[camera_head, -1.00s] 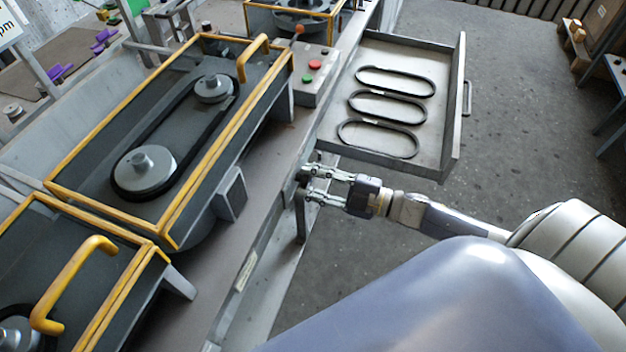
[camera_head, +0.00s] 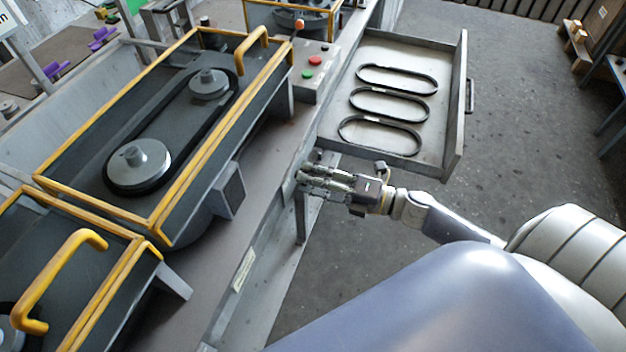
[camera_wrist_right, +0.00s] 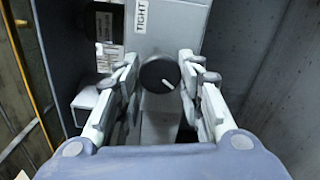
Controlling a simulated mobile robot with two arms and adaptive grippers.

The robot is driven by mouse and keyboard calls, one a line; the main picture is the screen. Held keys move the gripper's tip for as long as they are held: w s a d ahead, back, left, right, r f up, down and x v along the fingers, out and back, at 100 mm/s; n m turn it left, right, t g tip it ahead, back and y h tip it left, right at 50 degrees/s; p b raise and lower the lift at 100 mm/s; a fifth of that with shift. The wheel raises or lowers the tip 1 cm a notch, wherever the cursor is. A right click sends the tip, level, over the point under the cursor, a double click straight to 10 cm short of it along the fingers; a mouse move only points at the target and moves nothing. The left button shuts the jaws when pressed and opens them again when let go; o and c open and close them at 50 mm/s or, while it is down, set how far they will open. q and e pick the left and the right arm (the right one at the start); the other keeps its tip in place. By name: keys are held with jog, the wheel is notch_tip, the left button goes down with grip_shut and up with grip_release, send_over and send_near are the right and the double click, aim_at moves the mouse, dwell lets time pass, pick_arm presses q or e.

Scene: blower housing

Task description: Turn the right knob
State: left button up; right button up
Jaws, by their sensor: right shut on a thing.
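The dark round knob (camera_wrist_right: 160,76) with a white pointer line shows in the right wrist view, on the grey front below a label reading "TIGHT" (camera_wrist_right: 141,16). The pointer line slants to the lower right. My right gripper (camera_wrist_right: 160,72) is shut on the knob, one finger on each side of it. In the head view my right gripper (camera_head: 304,179) is at the bench's front edge, beside the open drawer, and its fingers hide the knob. My left gripper is not in view.
The open drawer (camera_head: 452,120) holds several black belts and juts out just beyond my right gripper. A yellow-edged housing (camera_head: 100,205) with two pulleys and a belt stands on the bench. A button box (camera_head: 314,72) stands behind.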

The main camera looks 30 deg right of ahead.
jog(key=shift+n, duration=0.4)
jog(key=o, duration=1.1)
jog(key=shift+c, duration=0.2)
jog(key=shift+s, duration=0.1)
jog(key=v, duration=1.2)
